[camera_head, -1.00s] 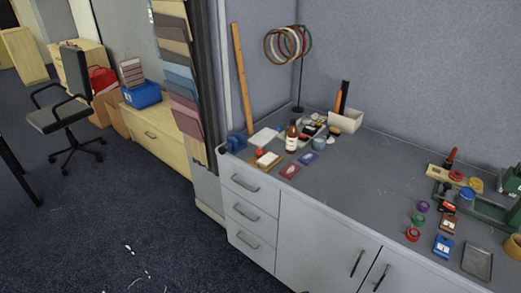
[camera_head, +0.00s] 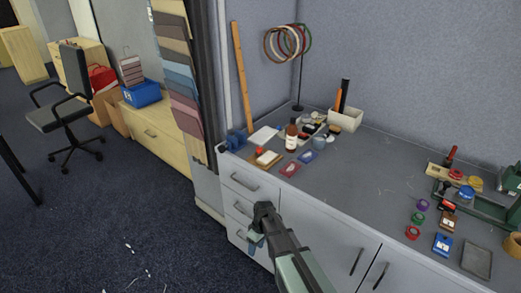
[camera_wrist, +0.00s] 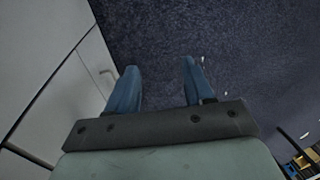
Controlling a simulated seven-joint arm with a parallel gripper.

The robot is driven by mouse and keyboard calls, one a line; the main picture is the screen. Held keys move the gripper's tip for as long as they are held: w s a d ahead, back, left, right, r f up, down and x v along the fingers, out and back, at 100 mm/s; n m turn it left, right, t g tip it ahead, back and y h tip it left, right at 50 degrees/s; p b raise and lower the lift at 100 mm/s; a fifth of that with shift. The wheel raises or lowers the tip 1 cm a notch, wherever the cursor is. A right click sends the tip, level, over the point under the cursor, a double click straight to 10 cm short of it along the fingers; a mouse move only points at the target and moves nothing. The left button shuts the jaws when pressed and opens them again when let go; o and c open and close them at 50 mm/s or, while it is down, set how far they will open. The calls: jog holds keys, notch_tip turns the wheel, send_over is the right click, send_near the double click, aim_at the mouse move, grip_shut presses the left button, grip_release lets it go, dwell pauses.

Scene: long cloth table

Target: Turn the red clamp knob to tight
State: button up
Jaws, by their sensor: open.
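A small red knob (camera_head: 259,151) shows on a wooden block with a pale top, near the left end of the worktop. Another red round piece (camera_head: 456,174) sits on a wooden board at the right. I cannot tell for sure which is the clamp knob, or how tight either is. My gripper (camera_head: 255,243) is in front of the drawers, below the worktop edge and apart from both red pieces. In the wrist view its two blue fingers (camera_wrist: 160,70) are spread with nothing between them.
The grey worktop (camera_head: 350,185) has a clear middle. A brown bottle (camera_head: 291,135), cup (camera_head: 320,142) and white bin (camera_head: 345,120) stand left. Tape rolls (camera_head: 412,232), a grey tray (camera_head: 477,258) and a green machine (camera_head: 490,212) are at the right.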

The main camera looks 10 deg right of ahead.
jog(key=w+a+r+n+t+y, duration=0.15)
jog(key=w+a+r+n, duration=0.35)
jog(key=w+r, duration=0.8)
jog(key=w+a+r+n+t+y, duration=0.1)
jog(key=w+a+r+n+t, duration=0.15)
jog(key=w+a+r, duration=1)
notch_tip(320, 180, up, 18)
jog(key=n+g, duration=0.1)
jog(key=g, duration=0.1)
send_over(259, 148)
jog(key=d, duration=0.6)
jog(key=x, duration=1.3)
jog(key=shift+s+a+f, duration=0.2)
jog(key=shift+a, duration=0.1)
jog(key=shift+c, duration=0.3)
grip_shut()
